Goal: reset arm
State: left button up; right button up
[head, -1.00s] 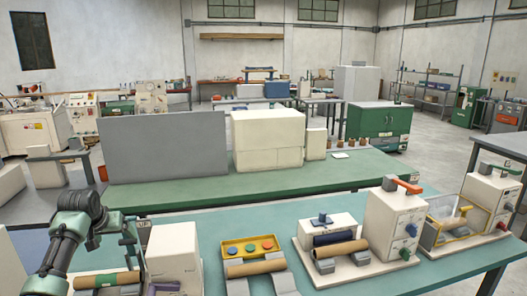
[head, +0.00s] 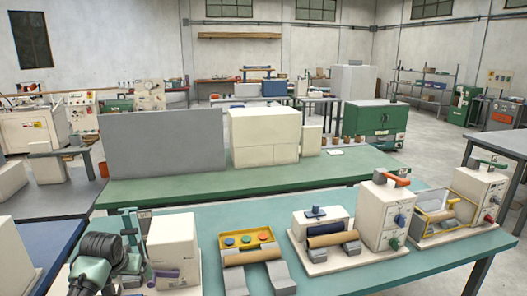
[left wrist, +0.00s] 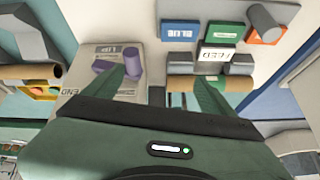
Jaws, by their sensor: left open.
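My left gripper (left wrist: 160,76) shows in the left wrist view with two green fingers spread apart and nothing between them. Its left finger is close to a purple lever (left wrist: 129,50) on a pale plate (left wrist: 82,84) with printed labels. Its right finger overlaps a brown roll (left wrist: 180,82) in the picture; I cannot tell if it touches. In the head view my left arm (head: 103,255) is at the bottom left, hiding its fingertips, beside a white box (head: 172,247) with a purple part (head: 165,277) low in front. My right gripper is not in view.
A yellow tray (head: 247,238) with coloured buttons stands behind another brown roll (head: 250,257). To the right are a winder with a roll (head: 338,238), a white box with a red handle (head: 397,178) and a yellow-framed guard (head: 447,208). The teal table's front right is clear.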

pick_arm(q)
jog(key=s+d+f+m, duration=0.1)
jog(key=s+d+f, duration=0.3)
jog(key=s, duration=0.2)
jog(key=s+d+f+m+g, duration=0.1)
jog(key=s+d+f, duration=0.3)
jog(key=s, duration=0.3)
jog(key=s+d+f, duration=0.4)
jog(key=s, duration=0.2)
jog(key=s+d+r+g+h, duration=0.1)
jog(key=s+d+r, duration=0.15)
jog(key=s, duration=0.85)
jog(key=s+d+r+h, duration=0.1)
jog(key=s+d, duration=0.3)
jog(key=s, duration=0.7)
notch_tip(320, 180, down, 28)
jog(key=s+m+g+b, duration=0.1)
jog(key=s+g+b, duration=0.1)
jog(key=s+a+f+g, duration=0.1)
jog(key=s+a+f, duration=0.2)
jog(key=s+f, duration=1.3)
jog(key=shift+s+a+f+y+b, duration=0.15)
jog(key=shift+s+f+y+b, duration=0.25)
jog(key=shift+f, duration=0.45)
pick_arm(e)
jog(key=f, duration=0.3)
jog(key=shift+s, duration=0.3)
